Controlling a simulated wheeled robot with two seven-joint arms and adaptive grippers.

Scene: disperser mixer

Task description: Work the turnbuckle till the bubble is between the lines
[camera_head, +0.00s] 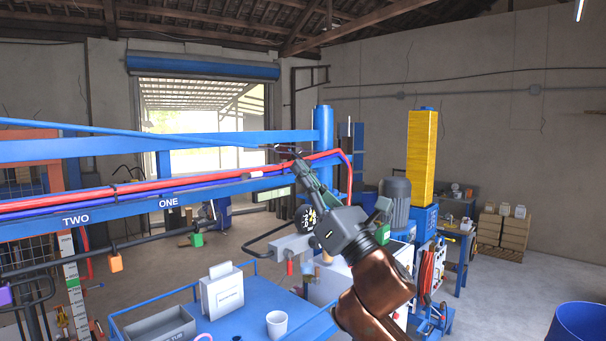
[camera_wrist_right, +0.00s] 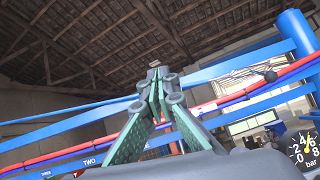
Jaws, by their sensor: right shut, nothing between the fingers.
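My right gripper (camera_head: 299,160) is shut and empty, its fingers pointing up and left in front of the upper blue beam (camera_head: 230,145). The wrist view shows its closed fingertips (camera_wrist_right: 154,76) against the roof and beam. A thin blue rod (camera_head: 130,134) slopes down to a small dark fitting (camera_head: 284,148) just by the fingertips; it may be the turnbuckle, and I cannot tell if they touch. A pale greenish strip (camera_head: 272,193), perhaps the level, sits below, left of my gripper. I cannot make out a bubble or lines. My left gripper is out of view.
Red and blue hoses (camera_head: 200,180) run along the lower beam. A pressure gauge (camera_head: 307,217) sits close beside my right wrist; it also shows in the wrist view (camera_wrist_right: 305,148). A blue cart (camera_head: 250,300) carries a grey tray (camera_head: 160,328) and a white cup (camera_head: 277,324).

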